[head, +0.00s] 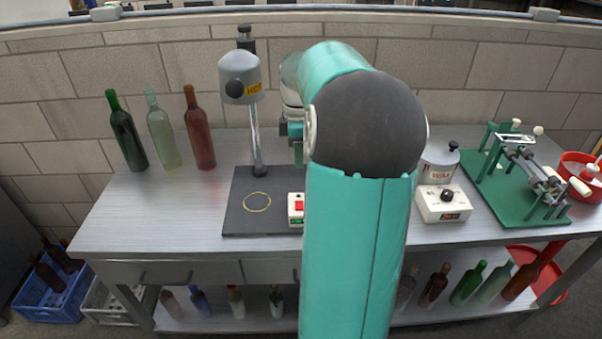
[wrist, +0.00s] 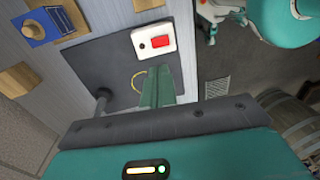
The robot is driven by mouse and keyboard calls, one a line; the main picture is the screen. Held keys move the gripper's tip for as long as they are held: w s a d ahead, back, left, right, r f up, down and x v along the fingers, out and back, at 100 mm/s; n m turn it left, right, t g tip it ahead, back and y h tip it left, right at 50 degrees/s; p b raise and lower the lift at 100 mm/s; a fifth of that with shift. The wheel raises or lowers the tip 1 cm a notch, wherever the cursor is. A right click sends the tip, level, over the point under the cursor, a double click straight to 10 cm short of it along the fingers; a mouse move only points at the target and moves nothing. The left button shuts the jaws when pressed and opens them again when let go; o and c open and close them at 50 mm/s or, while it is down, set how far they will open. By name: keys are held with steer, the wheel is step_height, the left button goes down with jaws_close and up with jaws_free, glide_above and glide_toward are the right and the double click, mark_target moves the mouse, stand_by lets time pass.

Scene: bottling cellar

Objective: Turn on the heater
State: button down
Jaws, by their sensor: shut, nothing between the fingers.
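The heater has a grey head (head: 240,77) with a "HOT" label and a black knob, held on a metal post above a dark base plate (head: 243,222) with a yellow ring. A white switch box (head: 293,221) with a red switch (head: 299,206) sits at the plate's right side, partly hidden by my arm in the head view. In the wrist view the box (wrist: 139,33) and red switch (wrist: 159,42) show whole, just beyond my green fingers. My gripper (wrist: 157,72) is shut and empty, apparently above the plate near the ring, apart from the switch.
Three bottles (head: 158,134) stand left of the heater. To the right are a wax pot (head: 439,163) on a white box with a black knob, a green bench machine (head: 515,180) and a red bowl (head: 578,170). More bottles stand on the lower shelf. A brick wall rises behind.

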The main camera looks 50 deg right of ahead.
mark_target(299, 208)
step_height(299, 208, up, 2)
steer(key=shift+w+r, duration=0.15)
stand_by(0.3)
steer(key=shift+s+a, duration=0.45)
steer(key=shift+s, duration=0.05)
steer(key=f, duration=0.4)
steer(key=a+f, duration=0.1)
steer(key=f, duration=0.4)
steer(key=s+f, duration=0.1)
steer(key=f, duration=0.4)
steer(key=shift+s+a, duration=0.1)
steer(key=shift+a, duration=0.05)
